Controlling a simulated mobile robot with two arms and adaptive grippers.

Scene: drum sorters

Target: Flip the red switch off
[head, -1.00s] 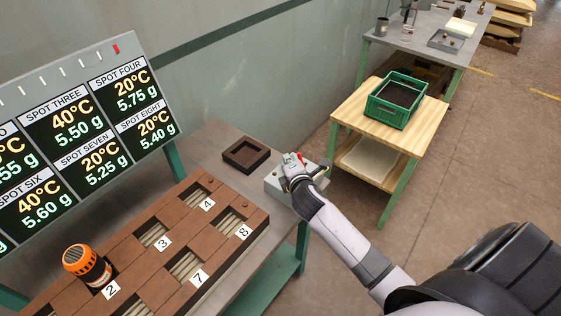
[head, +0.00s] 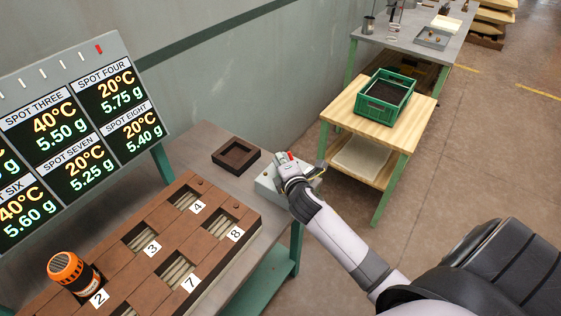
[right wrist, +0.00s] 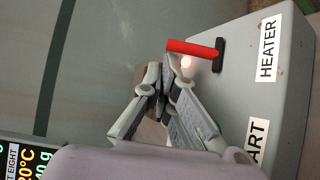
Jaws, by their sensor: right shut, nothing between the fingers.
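The red switch (right wrist: 195,48) is a red lever on a black mount, on the grey control box (right wrist: 262,95) beside the HEATER label. In the right wrist view the lever points left from its mount, with a small pale glow just below it. My right gripper (right wrist: 160,80) is shut and empty, its fingertips just left of and below the lever's free end. I cannot tell whether they touch it. In the head view my right gripper (head: 284,164) is over the control box (head: 268,181) and partly hides the switch (head: 291,156). My left gripper is not in view.
A second label on the box is partly hidden. A dark square tray (head: 236,156) sits left of the box. A brown numbered block board (head: 150,265) holds an orange-topped drum (head: 66,268). A display board (head: 130,75) stands behind. A green crate (head: 386,92) is on a wooden table.

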